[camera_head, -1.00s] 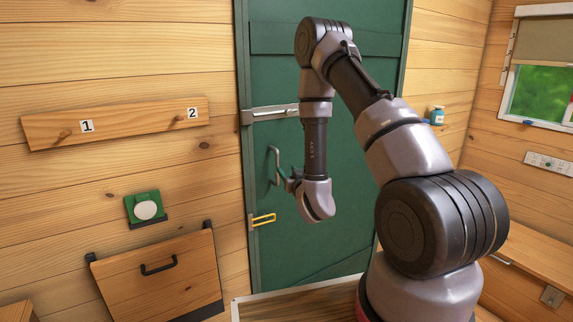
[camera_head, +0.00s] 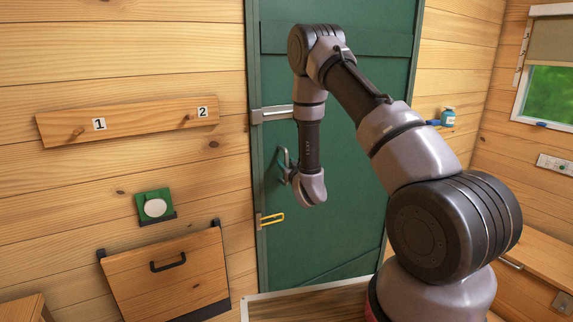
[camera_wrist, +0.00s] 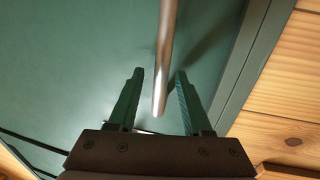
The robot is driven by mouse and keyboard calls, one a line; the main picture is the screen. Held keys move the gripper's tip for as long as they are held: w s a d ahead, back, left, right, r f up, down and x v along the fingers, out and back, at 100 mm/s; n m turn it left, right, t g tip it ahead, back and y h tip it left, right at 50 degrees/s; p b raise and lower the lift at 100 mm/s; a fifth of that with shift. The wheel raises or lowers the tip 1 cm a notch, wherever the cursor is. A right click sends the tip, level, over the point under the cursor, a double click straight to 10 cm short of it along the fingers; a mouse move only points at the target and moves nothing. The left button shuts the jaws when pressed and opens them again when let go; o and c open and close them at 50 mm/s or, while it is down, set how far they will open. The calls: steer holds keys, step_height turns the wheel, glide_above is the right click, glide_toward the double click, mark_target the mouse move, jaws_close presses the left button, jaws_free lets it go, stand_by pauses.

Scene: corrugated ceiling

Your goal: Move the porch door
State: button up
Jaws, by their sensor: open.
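The green porch door (camera_head: 340,130) stands in its frame and looks shut. Its upright metal bar handle (camera_head: 283,158) is at the door's left side, partly hidden by my gripper (camera_head: 288,176). In the wrist view, the handle (camera_wrist: 166,50) comes down between the two fingers of my gripper (camera_wrist: 160,74). The fingers are apart, with a gap visible on each side of the bar. The bar's lower end shows between the fingers.
A metal latch (camera_head: 272,114) sits above the handle and a yellow latch (camera_head: 271,219) below it, at the door's left edge. A peg board (camera_head: 140,122) and a hinged wooden panel (camera_head: 165,275) are on the left wall. A bottle (camera_head: 447,117) stands right of the door.

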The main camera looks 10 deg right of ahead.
jaws_close()
stand_by(1.4)
